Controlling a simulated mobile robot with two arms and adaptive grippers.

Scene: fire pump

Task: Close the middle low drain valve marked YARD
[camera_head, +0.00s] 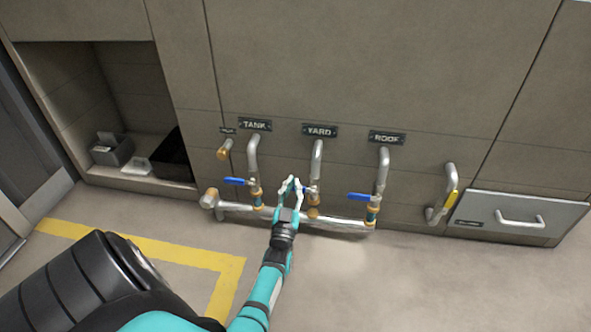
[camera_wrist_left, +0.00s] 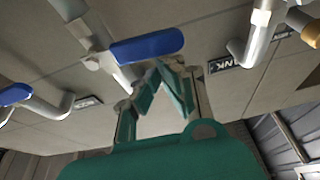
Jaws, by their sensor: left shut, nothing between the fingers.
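The YARD sign (camera_head: 320,130) is on the wall above the middle drain pipe (camera_head: 317,158). The blue lever of the YARD valve (camera_head: 305,189) is mostly hidden behind my left gripper in the head view. In the left wrist view the lever (camera_wrist_left: 147,47) shows whole, sticking out sideways across its pipe. My left gripper (camera_head: 294,183) is shut and empty at the YARD valve. In the wrist view its fingertips (camera_wrist_left: 168,76) are close by the lever's free end; I cannot tell whether they touch it. My right gripper is not in view.
The TANK valve lever (camera_head: 234,181) and ROOF valve lever (camera_head: 359,197) flank it, both sideways. A low horizontal pipe (camera_head: 335,224) runs beneath. An open alcove (camera_head: 125,100) is at left. The front floor is clear.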

